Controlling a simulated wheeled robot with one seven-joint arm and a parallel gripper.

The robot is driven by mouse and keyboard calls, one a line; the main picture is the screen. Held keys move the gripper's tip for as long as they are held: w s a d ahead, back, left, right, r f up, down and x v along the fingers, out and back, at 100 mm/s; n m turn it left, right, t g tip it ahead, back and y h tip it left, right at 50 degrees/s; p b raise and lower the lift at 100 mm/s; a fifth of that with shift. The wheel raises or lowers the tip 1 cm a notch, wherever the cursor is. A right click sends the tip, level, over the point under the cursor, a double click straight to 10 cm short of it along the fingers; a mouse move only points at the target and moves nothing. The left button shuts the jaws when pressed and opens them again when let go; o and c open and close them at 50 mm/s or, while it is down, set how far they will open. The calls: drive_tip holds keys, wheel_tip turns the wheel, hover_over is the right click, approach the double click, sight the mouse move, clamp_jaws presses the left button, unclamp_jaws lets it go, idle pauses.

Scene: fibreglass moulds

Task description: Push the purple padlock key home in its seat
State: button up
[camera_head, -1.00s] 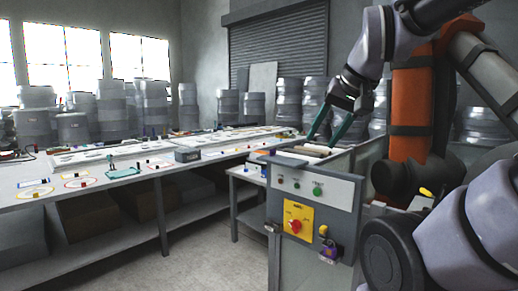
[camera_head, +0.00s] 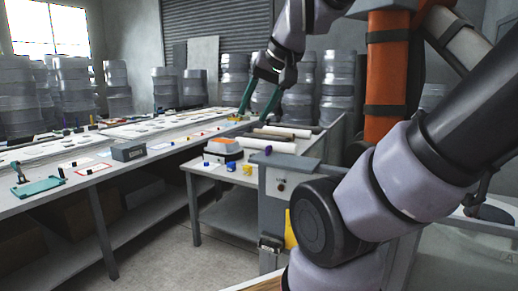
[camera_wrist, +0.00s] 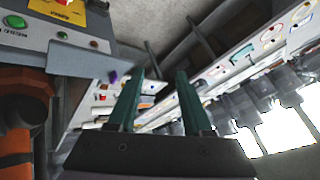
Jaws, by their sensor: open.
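A small purple piece (camera_head: 268,150) stands on the top edge of the grey control cabinet (camera_head: 272,205). It also shows in the wrist view (camera_wrist: 113,76), left of my fingertips and apart from them. I cannot tell whether it is the padlock key or how deep it sits. My gripper (camera_head: 257,108) has two long teal fingers, spread and empty, pointing down behind the cabinet top; in the wrist view my gripper (camera_wrist: 161,74) has nothing between its fingers. My own arm hides the cabinet's lower front, and no purple padlock shows there.
A long workbench (camera_head: 85,177) with many small items runs along the left. Stacked grey drums stand behind.

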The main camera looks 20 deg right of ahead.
drive_tip(key=shift+w, duration=0.1)
drive_tip(key=w+d+f+m+g+h, duration=0.1)
drive_tip(key=w+d+f+m+g, duration=0.1)
drive_tip(key=w+d, duration=0.4)
drive_tip(key=w+d+f+m+g+h, duration=0.1)
drive_tip(key=w+d+f+m+g, duration=0.2)
drive_tip(key=w+d, duration=0.4)
drive_tip(key=w+m+g, duration=0.1)
drive_tip(key=w+g, duration=0.1)
drive_tip(key=w, duration=0.4)
drive_tip(key=shift+d, duration=0.15)
hover_over(269, 146)
wheel_tip(269, 146, down, 5)
drive_tip(key=shift+f, duration=0.35)
drive_tip(key=shift+f, duration=0.1)
